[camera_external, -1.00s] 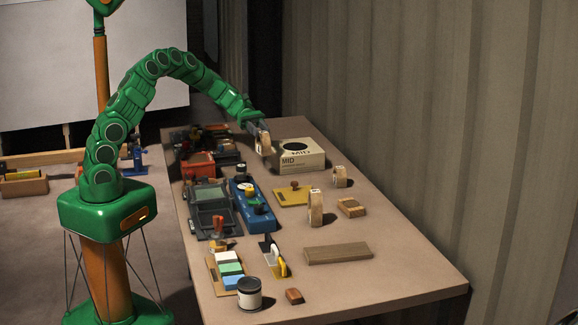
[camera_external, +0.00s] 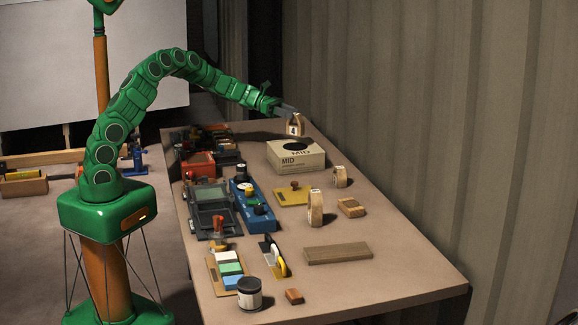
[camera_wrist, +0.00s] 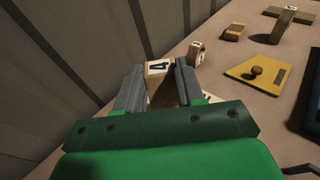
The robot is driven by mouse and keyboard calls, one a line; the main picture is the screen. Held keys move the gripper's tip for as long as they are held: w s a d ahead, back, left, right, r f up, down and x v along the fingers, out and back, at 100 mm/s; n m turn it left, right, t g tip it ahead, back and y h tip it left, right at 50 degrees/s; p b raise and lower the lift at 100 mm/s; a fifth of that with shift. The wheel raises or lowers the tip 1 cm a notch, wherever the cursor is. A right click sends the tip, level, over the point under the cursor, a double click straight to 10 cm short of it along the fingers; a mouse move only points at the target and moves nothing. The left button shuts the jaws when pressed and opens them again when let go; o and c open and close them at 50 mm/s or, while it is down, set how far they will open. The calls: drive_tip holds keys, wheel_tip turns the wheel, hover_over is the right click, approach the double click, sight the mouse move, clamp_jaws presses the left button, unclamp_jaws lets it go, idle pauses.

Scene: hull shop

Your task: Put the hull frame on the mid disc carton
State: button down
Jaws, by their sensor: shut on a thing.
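My gripper (camera_external: 284,110) is shut on a wooden hull frame (camera_external: 295,125) marked "4". The hull frame also shows between my two grey fingers in the wrist view (camera_wrist: 159,72). It is held above the back part of the mid disc carton (camera_external: 296,162). The carton is a cream box on the table, lettered "MID" with a black disc on its top. I cannot tell whether the frame touches the carton's top. In the wrist view the carton is mostly hidden behind the frame and my gripper.
Wooden frames (camera_external: 315,208) (camera_external: 340,176), a small wood block (camera_external: 351,207) and a yellow plate with a knob (camera_external: 292,195) stand in front of the carton. A blue tool block (camera_external: 252,206) lies to the left. The corrugated wall (camera_external: 430,120) runs along the right.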

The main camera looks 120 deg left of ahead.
sight(289, 125)
drive_tip(key=shift+f, duration=2.4)
drive_tip(key=shift+f, duration=0.1)
drive_tip(key=c, duration=0.7)
unclamp_jaws()
drive_tip(key=shift+s+r, duration=0.2)
drive_tip(key=shift+s, duration=0.15)
drive_tip(key=s+r, duration=0.2)
drive_tip(key=s, duration=0.9)
drive_tip(key=shift+r, duration=0.1)
